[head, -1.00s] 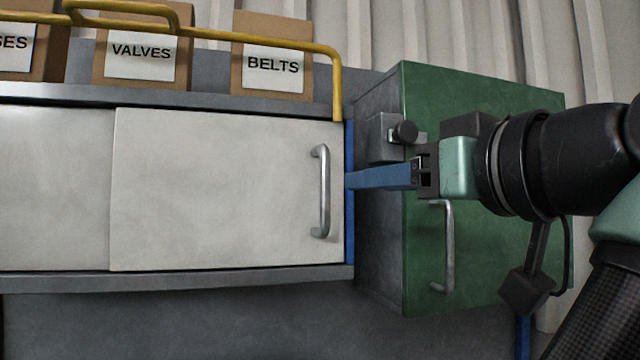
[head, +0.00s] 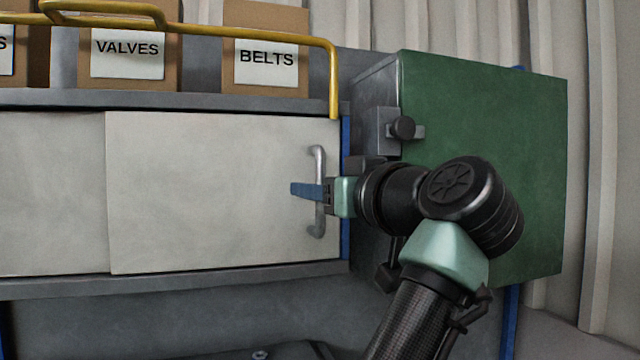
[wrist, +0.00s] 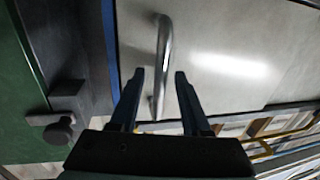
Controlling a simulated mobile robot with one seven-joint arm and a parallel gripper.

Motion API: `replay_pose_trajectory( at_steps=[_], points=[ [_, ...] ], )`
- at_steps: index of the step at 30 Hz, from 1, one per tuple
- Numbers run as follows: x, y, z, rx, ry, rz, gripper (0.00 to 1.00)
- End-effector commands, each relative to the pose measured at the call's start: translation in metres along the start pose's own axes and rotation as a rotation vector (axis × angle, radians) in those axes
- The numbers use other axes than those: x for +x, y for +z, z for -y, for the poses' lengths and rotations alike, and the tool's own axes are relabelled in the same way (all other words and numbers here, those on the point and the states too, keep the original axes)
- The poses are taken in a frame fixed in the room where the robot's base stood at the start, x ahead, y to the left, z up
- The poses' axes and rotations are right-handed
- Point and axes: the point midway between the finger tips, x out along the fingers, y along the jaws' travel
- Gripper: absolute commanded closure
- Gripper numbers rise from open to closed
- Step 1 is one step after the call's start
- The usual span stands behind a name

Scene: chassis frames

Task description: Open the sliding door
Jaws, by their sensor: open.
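The sliding door (head: 205,190) is a pale grey panel that overlaps another pale panel at its left; its right edge lies near the blue post. Its silver bar handle (head: 317,222) stands upright near that right edge. My gripper (head: 295,190) is open, its blue fingers pointing left across the handle in the head view. In the wrist view the fingers of my gripper (wrist: 159,75) are apart, and the handle (wrist: 161,60) shows between them, nearer the left finger. I cannot tell whether either finger touches it. My gripper hides the handle's middle in the head view.
A green cabinet (head: 480,110) with a latch knob (head: 403,128) stands right of the door, behind my arm. A yellow rail (head: 250,35) and boxes labelled VALVES (head: 125,75) and BELTS (head: 265,75) are above the door. The door's face left of the handle is clear.

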Motion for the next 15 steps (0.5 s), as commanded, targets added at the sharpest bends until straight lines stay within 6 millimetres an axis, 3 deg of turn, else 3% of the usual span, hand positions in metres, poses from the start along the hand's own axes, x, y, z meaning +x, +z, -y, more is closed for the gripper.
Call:
replay_pose_trajectory(
  at_steps=[3, 11, 15],
  points=[
    [-0.0002, 0.0002, -0.0001, 0.000, 0.000, 0.000, 0.55],
    [-0.0005, -0.0002, -0.0001, 0.000, 0.000, -0.001, 1.00],
    [-0.0006, -0.0004, 0.0000, 0.000, 0.000, -0.001, 1.00]
  ],
)
